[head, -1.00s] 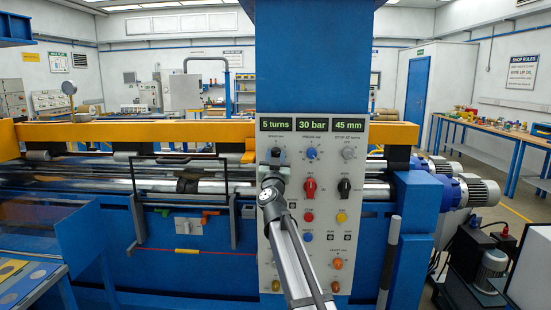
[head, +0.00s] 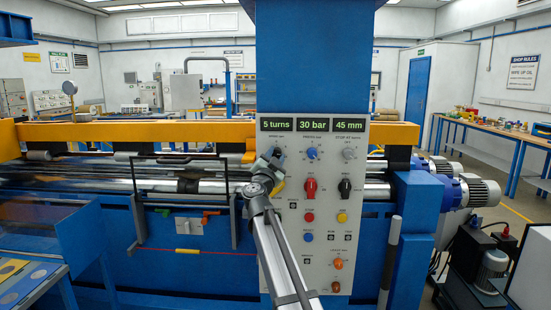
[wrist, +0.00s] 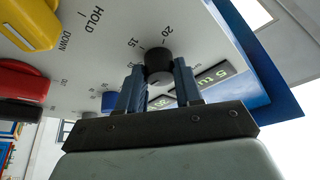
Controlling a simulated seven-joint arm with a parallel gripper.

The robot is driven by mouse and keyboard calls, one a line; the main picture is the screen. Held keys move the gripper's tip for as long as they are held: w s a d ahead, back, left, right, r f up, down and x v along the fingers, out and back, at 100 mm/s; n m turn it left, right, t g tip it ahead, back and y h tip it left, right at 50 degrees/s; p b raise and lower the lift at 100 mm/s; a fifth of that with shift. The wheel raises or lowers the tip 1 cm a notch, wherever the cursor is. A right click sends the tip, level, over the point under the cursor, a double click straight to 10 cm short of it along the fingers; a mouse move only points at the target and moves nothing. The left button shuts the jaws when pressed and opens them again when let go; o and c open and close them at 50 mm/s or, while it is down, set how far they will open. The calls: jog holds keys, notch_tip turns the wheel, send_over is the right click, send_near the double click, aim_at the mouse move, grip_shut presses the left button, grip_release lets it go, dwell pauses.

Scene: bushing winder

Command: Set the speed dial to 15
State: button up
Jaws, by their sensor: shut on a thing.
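The speed dial (wrist: 158,60) is a dark round knob in the top left of the white control panel (head: 322,262). In the wrist view the printed marks 15 and 20 show beside it. My gripper (wrist: 158,85) has its two blue fingers on either side of the knob and is shut on it. In the head view my gripper (head: 269,161) covers most of the dial, and its pointer cannot be read clearly. The green displays (head: 313,125) read 5 turns, 30 bar and 45 mm.
Close to the dial are a blue knob (head: 312,153), a grey knob (head: 348,153), a red selector (head: 310,187), a black selector (head: 344,187) and a yellow selector (head: 279,186). In the wrist view the yellow selector (wrist: 30,22) and red selector (wrist: 22,82) lie left of my gripper.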

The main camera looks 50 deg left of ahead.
jog(key=m+h, duration=0.1)
jog(key=m, duration=0.2)
jog(key=m+h, duration=0.1)
jog(key=m, duration=0.1)
jog(key=shift+s+a+r+m+h, duration=0.1)
jog(key=shift+a+r+m+h, duration=0.05)
jog(key=shift+m+h, duration=0.2)
jog(key=m+h, duration=0.1)
jog(key=m, duration=0.3)
jog(key=shift+r+g, duration=0.1)
jog(key=shift+g, duration=0.3)
jog(key=m, duration=0.2)
jog(key=m+g+h, duration=0.1)
jog(key=m, duration=0.1)
jog(key=shift+r+m+g, duration=0.15)
jog(key=shift+m+g, duration=0.1)
jog(key=shift+g, duration=0.05)
jog(key=m+g, duration=0.1)
jog(key=m, duration=0.2)
jog(key=shift+m+g, duration=0.3)
jog(key=shift+m, duration=0.1)
jog(key=o, duration=1)
jog(key=shift+o, duration=0.2)
